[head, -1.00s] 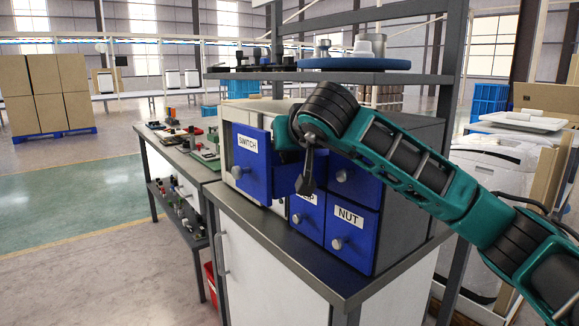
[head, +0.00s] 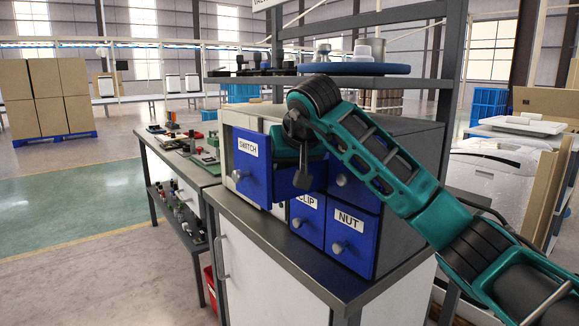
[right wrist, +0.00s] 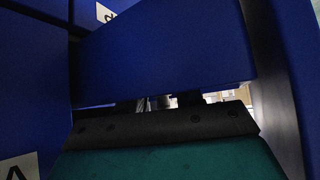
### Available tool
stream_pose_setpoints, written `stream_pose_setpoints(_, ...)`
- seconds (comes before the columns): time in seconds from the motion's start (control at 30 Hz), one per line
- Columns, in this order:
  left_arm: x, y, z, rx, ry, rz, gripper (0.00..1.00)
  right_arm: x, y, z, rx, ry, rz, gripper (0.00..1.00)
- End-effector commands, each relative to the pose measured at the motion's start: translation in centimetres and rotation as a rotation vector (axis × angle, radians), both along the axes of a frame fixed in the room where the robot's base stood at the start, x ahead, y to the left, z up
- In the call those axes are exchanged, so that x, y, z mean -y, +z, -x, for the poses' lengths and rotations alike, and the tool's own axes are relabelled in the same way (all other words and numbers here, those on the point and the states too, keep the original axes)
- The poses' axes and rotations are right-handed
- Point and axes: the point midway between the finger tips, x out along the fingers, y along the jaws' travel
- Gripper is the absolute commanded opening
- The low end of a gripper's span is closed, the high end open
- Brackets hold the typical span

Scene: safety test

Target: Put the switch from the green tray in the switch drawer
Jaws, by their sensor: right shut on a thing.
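The blue drawer labelled SWITCH (head: 258,185) stands out from the front of the cabinet. Its inside is hidden from the head view. My right gripper is at the right side of this drawer, its fingertips hidden in the head view. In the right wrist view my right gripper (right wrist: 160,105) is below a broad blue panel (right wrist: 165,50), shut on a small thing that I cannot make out. The green tray (head: 207,163) lies on the side table. I cannot pick out a switch on it. My left gripper is not in view.
The cabinet (head: 400,215) also has a CLIP drawer (head: 306,222), a NUT drawer (head: 352,238) and an upper right drawer (head: 358,190), all with knobs. A shelf (head: 430,79) runs above it. The side table (head: 160,147) carries several small items. The floor at left is clear.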

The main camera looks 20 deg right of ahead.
Motion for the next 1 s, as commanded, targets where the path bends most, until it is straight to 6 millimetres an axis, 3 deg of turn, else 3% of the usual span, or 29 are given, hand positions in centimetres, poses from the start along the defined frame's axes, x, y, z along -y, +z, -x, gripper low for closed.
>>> stream_pose_setpoints(0.2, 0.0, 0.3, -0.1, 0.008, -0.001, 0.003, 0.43, 0.0, -0.3, 0.0, 0.001, -0.001, 0.001, 0.0)
stream_pose_setpoints(0.23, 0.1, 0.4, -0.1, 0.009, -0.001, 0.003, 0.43, 0.0, -0.3, 0.0, 0.001, -0.001, 0.0, 0.36)
stream_pose_setpoints(0.33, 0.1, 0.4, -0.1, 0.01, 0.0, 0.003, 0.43, 0.0, -0.3, 0.0, 0.001, -0.001, -0.001, 0.46)
stream_pose_setpoints(0.7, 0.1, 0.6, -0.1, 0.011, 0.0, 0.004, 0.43, 0.0, 0.4, 0.2, 0.002, 0.0, 0.0, 0.46)
stream_pose_setpoints(1.0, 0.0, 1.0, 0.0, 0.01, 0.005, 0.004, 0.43, -0.1, 4.8, 4.4, 0.006, -0.001, 0.004, 0.46)
